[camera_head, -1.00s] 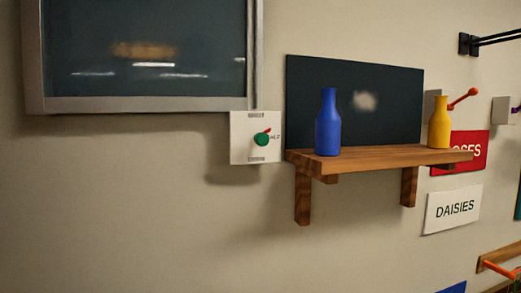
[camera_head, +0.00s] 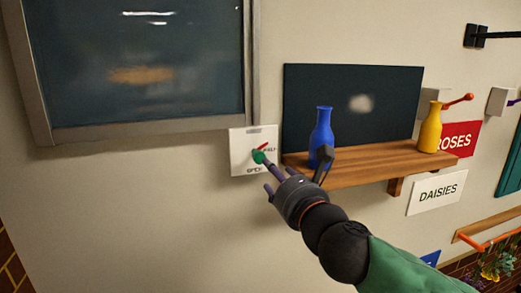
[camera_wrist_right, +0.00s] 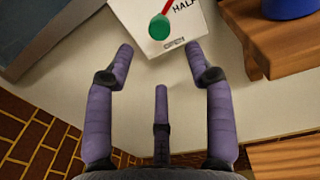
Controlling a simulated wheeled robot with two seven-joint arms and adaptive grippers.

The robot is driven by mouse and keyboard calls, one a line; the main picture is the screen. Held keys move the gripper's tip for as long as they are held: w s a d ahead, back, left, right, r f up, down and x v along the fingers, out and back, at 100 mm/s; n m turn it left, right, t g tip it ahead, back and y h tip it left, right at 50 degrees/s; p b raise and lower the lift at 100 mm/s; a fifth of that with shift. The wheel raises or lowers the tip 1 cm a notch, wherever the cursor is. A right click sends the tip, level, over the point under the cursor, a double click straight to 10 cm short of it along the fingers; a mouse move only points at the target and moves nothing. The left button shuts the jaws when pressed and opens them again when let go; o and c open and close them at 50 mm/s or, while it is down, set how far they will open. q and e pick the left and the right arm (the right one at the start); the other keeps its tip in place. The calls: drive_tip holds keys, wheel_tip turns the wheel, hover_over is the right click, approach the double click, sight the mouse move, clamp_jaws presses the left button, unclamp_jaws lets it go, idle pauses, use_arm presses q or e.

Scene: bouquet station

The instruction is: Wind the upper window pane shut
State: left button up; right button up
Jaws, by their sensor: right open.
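A dark framed window pane (camera_head: 140,65) fills the upper left of the head view. At its lower right corner a white plate (camera_head: 238,140) carries a green knob (camera_head: 258,156) with a red pointer; the wrist view shows the same knob (camera_wrist_right: 159,27) and the words HALF and OPEN. My right gripper (camera_head: 275,177) reaches up to the plate from the lower right. In the wrist view its purple fingers (camera_wrist_right: 160,65) are spread and empty, with the knob just beyond and between the fingertips. Contact is not seen. My left gripper is out of view.
A wooden shelf (camera_head: 370,166) with a blue vase (camera_head: 321,135) and a yellow vase (camera_head: 430,128) is close to the right of the plate; my gripper overlaps its left end in the head view. A red crank (camera_head: 460,101) and ROSES and DAISIES signs are farther right. The wall below the window is clear.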

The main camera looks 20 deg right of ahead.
sight(260, 159)
drive_tip(key=w, duration=1)
drive_tip(key=shift+w+a, duration=0.4)
drive_tip(key=shift+f, duration=0.1)
clamp_jaws()
